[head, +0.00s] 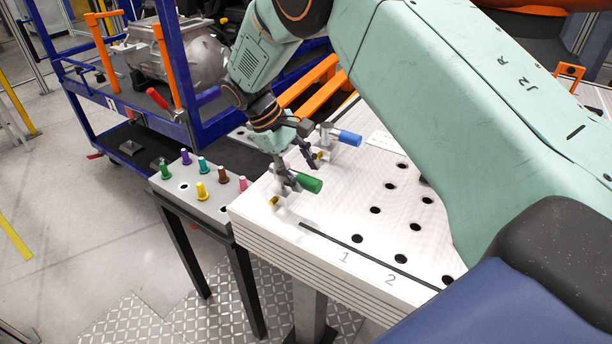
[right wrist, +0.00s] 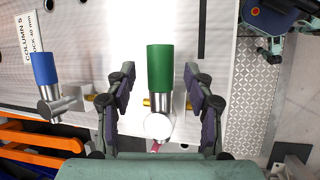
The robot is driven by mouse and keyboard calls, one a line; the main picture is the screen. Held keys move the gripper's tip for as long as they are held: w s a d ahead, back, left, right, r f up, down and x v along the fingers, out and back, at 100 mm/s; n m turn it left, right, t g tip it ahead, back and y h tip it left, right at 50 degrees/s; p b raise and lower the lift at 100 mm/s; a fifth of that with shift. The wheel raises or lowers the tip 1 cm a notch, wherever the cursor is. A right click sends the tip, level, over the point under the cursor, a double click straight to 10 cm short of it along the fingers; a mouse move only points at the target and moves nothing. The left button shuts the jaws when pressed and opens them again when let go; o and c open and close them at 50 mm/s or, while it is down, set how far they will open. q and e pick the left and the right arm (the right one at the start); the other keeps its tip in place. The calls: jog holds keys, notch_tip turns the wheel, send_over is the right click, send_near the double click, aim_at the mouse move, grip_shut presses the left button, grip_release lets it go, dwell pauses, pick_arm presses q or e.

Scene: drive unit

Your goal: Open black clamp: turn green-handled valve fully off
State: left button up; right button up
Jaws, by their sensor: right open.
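The green-handled valve (head: 308,183) stands on the white perforated table near its left edge. Its green handle (right wrist: 159,68) points up the picture in the right wrist view, with a round silver body below it. My right gripper (head: 297,167) is at this valve. In the right wrist view my right gripper (right wrist: 160,84) is open, with one finger on each side of the valve and a gap on both sides. In the head view the gripper partly hides the valve body. I cannot make out a black clamp. My left gripper is not in view.
A blue-handled valve (head: 347,138) stands close behind; it also shows at the left in the right wrist view (right wrist: 45,70). A small side table (head: 208,208) holds several coloured pegs. A blue cart frame (head: 185,95) stands behind. The table's front is clear.

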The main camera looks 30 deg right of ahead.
jog(key=v, duration=1)
jog(key=shift+a, duration=0.1)
